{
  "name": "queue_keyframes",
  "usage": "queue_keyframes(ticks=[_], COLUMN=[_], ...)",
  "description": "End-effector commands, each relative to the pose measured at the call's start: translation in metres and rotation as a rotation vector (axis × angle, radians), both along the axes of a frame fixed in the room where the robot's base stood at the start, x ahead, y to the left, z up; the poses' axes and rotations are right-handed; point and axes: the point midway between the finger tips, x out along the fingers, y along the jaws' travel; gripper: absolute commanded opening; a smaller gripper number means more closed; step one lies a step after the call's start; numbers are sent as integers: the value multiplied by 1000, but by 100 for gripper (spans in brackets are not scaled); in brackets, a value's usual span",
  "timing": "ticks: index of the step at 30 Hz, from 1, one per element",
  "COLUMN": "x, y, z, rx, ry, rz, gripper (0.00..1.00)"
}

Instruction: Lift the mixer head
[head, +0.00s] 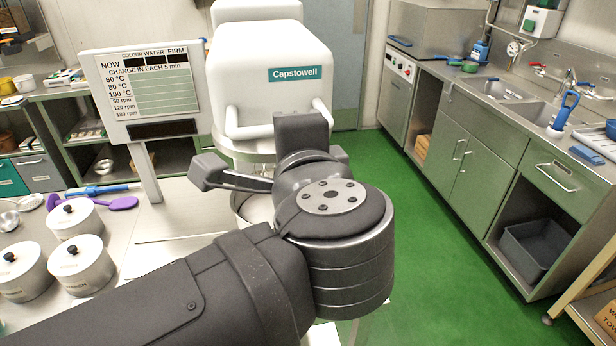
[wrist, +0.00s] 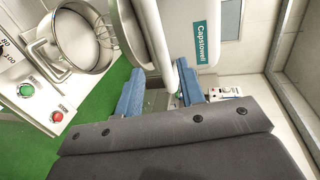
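The mixer head (head: 270,55) is a white housing with a green Capstowell label, and it looks level. A white handle bar (head: 250,131) runs across its front; in the wrist view the bar (wrist: 147,35) comes down toward the space between my fingers. My gripper (head: 272,160) is in front of the head, partly hiding the bar and the bowl below. In the wrist view my gripper (wrist: 160,72) is open, its blue finger pads apart on either side of the bar's near end. I cannot tell whether either pad touches it.
The steel bowl (wrist: 75,40) sits under the head. A sign board (head: 150,90) on a post stands left of the mixer. Lidded pots (head: 80,265) and a purple spoon (head: 120,203) lie on the left table. Green floor (head: 425,230) is clear to the right.

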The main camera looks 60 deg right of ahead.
Motion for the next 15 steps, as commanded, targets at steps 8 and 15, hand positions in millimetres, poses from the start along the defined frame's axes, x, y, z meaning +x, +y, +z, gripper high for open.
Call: queue_keyframes(ticks=[8,15], x=[-21,-37], y=[20,35], z=[6,11], rx=[-1,-1], ry=[1,1], rz=[-5,-5], gripper=[36,36])
